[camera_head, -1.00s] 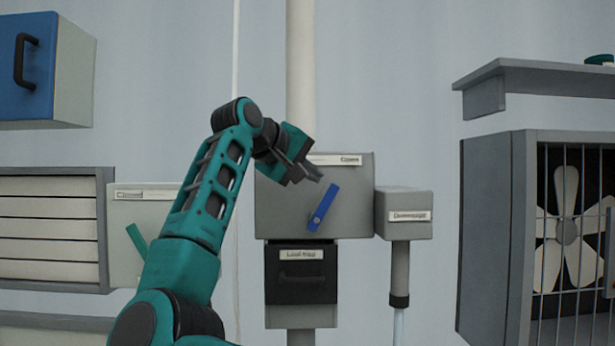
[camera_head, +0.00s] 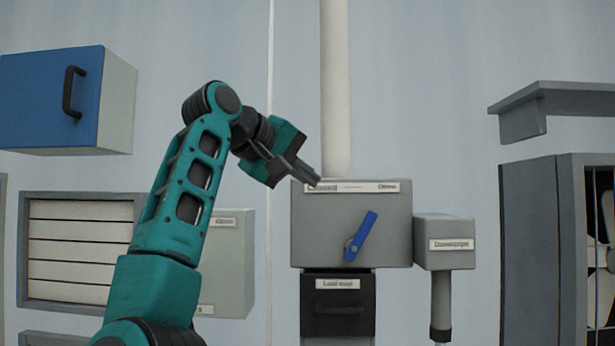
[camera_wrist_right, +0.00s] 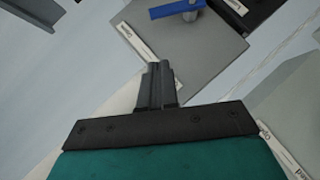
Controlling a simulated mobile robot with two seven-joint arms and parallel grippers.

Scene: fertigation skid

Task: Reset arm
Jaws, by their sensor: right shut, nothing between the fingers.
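My right arm rises from the bottom left of the head view, and its gripper (camera_head: 305,175) is at the top left corner of a grey box (camera_head: 325,230) with a blue lever (camera_head: 361,236). The gripper is shut and empty. The lever is tilted, its upper end to the right. In the right wrist view the shut fingers (camera_wrist_right: 158,75) point toward the grey box (camera_wrist_right: 190,40), and the blue lever (camera_wrist_right: 177,8) is beyond them, apart from the fingers. Whether the fingertips touch the box I cannot tell. My left gripper is not in view.
A black-fronted unit labelled "Load" something (camera_head: 338,310) is below the box, and a small grey box (camera_head: 444,245) is to its right. A pale box (camera_head: 232,270) is partly behind my arm. A blue-fronted cabinet (camera_head: 50,100), a louvred panel (camera_head: 75,250), a shelf (camera_head: 560,95) and a fan housing (camera_head: 530,260) flank them.

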